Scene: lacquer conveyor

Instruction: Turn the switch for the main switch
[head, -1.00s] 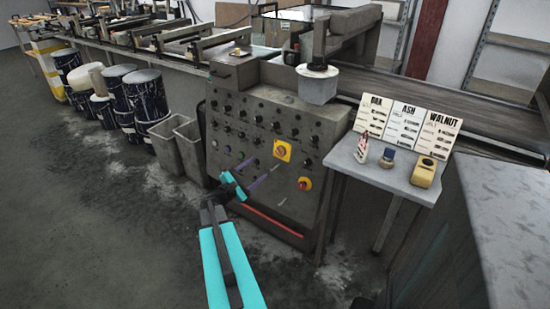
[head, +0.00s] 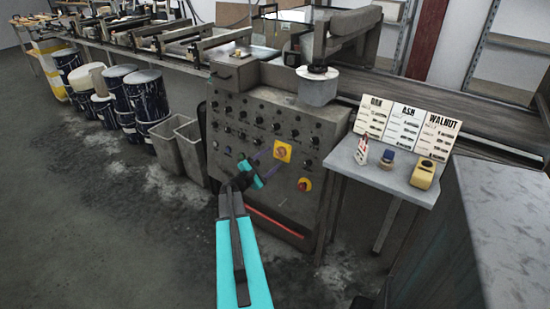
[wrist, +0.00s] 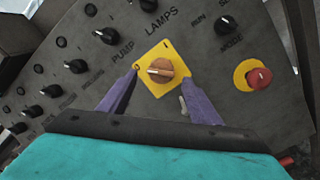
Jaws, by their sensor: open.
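The main switch is an orange-brown rotary knob (wrist: 160,70) on a yellow square plate (wrist: 146,84) on the grey control panel. In the head view the yellow plate (head: 282,151) is on the panel's front, right of its middle. My gripper (wrist: 165,75) is open, its two purple fingers to the left and right of the knob in the wrist view. I cannot tell how far the fingertips are from the panel. In the head view my gripper (head: 266,163) is just left of and below the plate.
A red button on a yellow ring (wrist: 259,77) is right of the switch, also in the head view (head: 304,185). Several black knobs (wrist: 108,36) fill the panel's left and top. A small table (head: 385,177) with sample cards stands right of the panel.

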